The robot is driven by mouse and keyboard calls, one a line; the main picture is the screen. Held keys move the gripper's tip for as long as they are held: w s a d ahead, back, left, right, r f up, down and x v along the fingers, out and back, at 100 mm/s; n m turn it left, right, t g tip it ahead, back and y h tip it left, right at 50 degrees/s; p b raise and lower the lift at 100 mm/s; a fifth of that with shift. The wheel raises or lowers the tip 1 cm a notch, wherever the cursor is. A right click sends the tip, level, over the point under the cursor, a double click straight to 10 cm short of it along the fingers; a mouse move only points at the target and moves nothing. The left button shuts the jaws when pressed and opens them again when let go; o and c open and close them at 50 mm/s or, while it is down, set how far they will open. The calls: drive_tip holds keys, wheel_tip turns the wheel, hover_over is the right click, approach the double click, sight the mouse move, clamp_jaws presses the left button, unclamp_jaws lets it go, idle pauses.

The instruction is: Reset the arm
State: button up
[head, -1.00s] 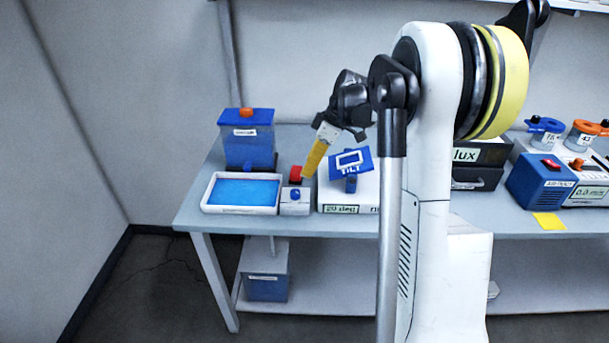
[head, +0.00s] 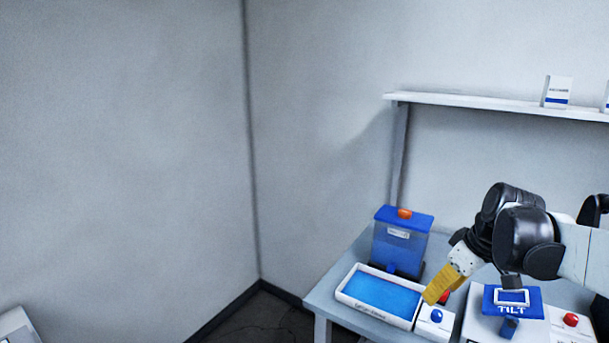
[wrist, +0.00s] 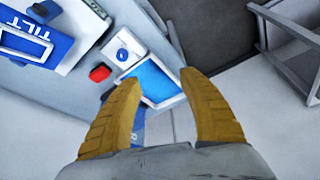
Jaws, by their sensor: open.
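My gripper (head: 440,287) shows yellow fingers at the end of my arm, in the lower right of the head view. In the wrist view its two yellow fingers (wrist: 158,95) stand apart with nothing between them, so it is open and empty. It hangs above the table near the right edge of the white tray with a blue surface (head: 345,293). A small white box with a blue button (head: 436,316) is close below the fingers. A red button (wrist: 100,73) also shows beside it in the wrist view.
A blue bin with an orange knob (head: 402,245) stands behind the tray. A blue TILT plate (head: 513,302) is on a white unit at the right, with a red button (head: 571,320) beyond. A wall shelf (head: 500,104) runs above.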

drive_tip(key=s+a+m+t+h, duration=0.1)
drive_tip(key=s+a+m, duration=0.2)
drive_tip(key=s+a, duration=0.2)
drive_tip(key=s+a+f+m+t, duration=0.1)
drive_tip(key=s+a, duration=0.5)
drive_tip(key=s, duration=0.6)
drive_tip(key=shift+s+a+f+m+t+h, duration=0.2)
drive_tip(key=shift+s+f+m+t+h, duration=0.15)
drive_tip(key=shift+m+t, duration=0.5)
